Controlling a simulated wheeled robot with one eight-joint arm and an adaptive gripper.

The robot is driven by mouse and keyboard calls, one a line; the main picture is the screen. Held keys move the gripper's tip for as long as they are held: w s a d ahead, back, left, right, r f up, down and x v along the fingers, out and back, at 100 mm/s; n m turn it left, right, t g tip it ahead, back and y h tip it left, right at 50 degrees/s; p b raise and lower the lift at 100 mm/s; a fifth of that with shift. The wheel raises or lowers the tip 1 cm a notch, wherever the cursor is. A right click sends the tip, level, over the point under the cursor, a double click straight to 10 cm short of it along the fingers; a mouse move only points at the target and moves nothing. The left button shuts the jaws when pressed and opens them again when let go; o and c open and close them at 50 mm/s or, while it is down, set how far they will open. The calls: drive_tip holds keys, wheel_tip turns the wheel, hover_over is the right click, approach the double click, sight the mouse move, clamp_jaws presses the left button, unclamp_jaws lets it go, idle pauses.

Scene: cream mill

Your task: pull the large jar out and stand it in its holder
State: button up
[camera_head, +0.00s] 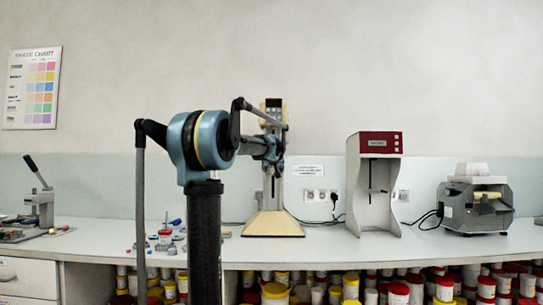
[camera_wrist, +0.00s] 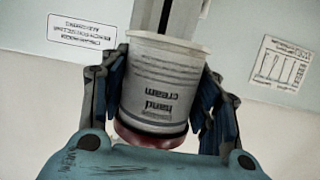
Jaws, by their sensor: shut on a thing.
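The large jar (camera_wrist: 160,75) is white with a grey "hand cream" label and a dark red end. In the wrist view its label is upside down and the red end is towards my palm. My gripper (camera_wrist: 168,92) is shut on it, with blue-and-black fingers on both sides. In the head view my gripper (camera_head: 272,150) is raised in front of the mixing machine, which has a cream base (camera_head: 272,225). The jar is not clear there, behind my arm. I cannot make out which thing is its holder.
A red-topped white machine (camera_head: 375,145) stands right of the mixer, with a grey roller machine (camera_head: 475,205) further right. A lever press (camera_head: 40,200) stands at the left. Small items, including a red-and-white pot (camera_head: 165,237), lie left of the mixer. Several jars fill the shelf below.

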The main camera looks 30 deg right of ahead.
sight(273, 173)
drive_tip(key=shift+s+a, duration=0.4)
drive_tip(key=shift+s, duration=0.25)
drive_tip(key=shift+s+a, duration=0.4)
drive_tip(key=shift+s, duration=0.25)
